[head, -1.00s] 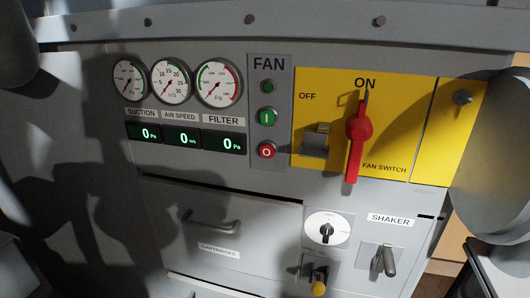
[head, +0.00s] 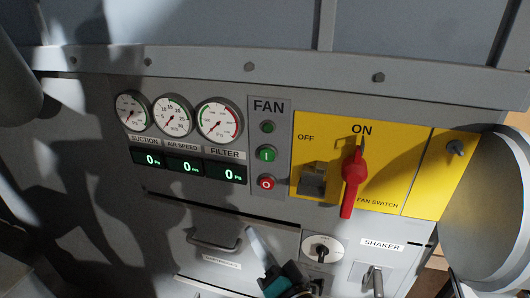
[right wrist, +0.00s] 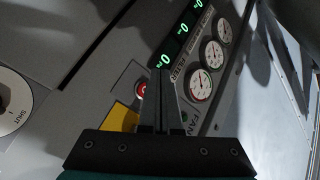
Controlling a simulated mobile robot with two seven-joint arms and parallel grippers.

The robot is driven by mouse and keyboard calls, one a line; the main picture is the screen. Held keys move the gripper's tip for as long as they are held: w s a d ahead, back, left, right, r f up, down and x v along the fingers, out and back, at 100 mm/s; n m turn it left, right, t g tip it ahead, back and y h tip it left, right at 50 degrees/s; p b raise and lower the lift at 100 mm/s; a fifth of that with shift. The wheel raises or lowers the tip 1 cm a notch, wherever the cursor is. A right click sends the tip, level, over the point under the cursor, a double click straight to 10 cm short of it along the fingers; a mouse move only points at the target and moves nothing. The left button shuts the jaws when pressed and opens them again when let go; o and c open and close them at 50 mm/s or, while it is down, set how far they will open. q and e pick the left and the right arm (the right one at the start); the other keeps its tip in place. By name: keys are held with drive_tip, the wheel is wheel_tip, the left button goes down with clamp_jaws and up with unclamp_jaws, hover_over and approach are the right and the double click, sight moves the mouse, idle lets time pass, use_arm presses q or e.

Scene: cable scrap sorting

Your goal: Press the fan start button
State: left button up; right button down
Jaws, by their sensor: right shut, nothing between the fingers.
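The fan start button (head: 266,154) is the green button marked "I" in the FAN strip, under a small dark green lamp (head: 268,127). The red stop button (head: 265,184) is below it. My right gripper (head: 252,234) is at the bottom of the head view, shut and empty, fingers pointing up toward the panel and below the buttons in the picture. In the right wrist view its fingers (right wrist: 162,75) are together, with the red button just left of them; the green start button is not clear there, probably behind the fingers. My left gripper is not in view.
The red fan switch handle (head: 352,180) on the yellow plate (head: 415,165) points up to ON. The displays (head: 186,165) read 0. Below are a drawer handle (head: 213,240), a dial (head: 321,248) and the shaker lever (head: 374,282). A metal cylinder (head: 490,205) stands at right.

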sight(267, 155)
use_arm(q)
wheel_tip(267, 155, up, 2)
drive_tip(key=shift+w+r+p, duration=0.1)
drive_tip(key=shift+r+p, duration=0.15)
drive_tip(key=shift+p, duration=0.65)
use_arm(e)
wheel_tip(267, 155, up, 11)
drive_tip(key=m+t+y, duration=0.1)
drive_tip(key=shift+s+a+t+y, duration=0.25)
drive_tip(key=shift+t+y, duration=0.05)
drive_tip(key=shift+w+f, duration=0.1)
drive_tip(key=shift+f, duration=0.05)
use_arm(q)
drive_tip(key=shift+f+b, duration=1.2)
use_arm(e)
drive_tip(key=shift+w+d, duration=0.45)
drive_tip(key=shift+w, duration=0.9)
drive_tip(key=shift+w+d, duration=0.45)
drive_tip(key=shift+w, duration=0.95)
drive_tip(key=shift+w+d, duration=0.45)
drive_tip(key=shift+w, duration=0.9)
drive_tip(key=shift+w, duration=0.1)
drive_tip(key=shift+w+d, duration=0.15)
drive_tip(key=shift+w, duration=0.15)
